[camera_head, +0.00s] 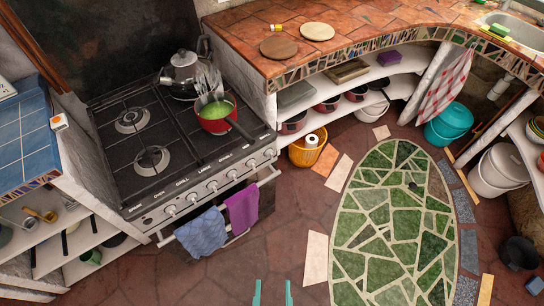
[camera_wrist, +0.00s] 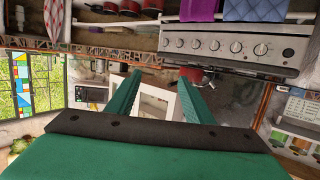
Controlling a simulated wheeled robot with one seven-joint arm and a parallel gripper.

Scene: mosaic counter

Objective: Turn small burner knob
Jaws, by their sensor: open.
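The stove's front panel (camera_head: 215,185) carries a row of several white knobs. One knob (camera_head: 212,187) is near the middle and another (camera_head: 268,153) is at the right end. The labels are too small to tell surely which knob is for the small burner. In the wrist view the panel appears upside down at upper right, with a row of knobs (camera_wrist: 235,47). My gripper (camera_head: 272,291) is at the bottom edge of the head view, with green fingers apart and nothing between them. It also shows in the wrist view (camera_wrist: 158,78), apart from the knobs.
A blue towel (camera_head: 201,233) and a purple towel (camera_head: 242,207) hang on the oven handle below the knobs. A red pan (camera_head: 216,124) and a kettle (camera_head: 183,72) stand on the stove. A yellow basket (camera_head: 306,150) is right of it. Floor before the stove is clear.

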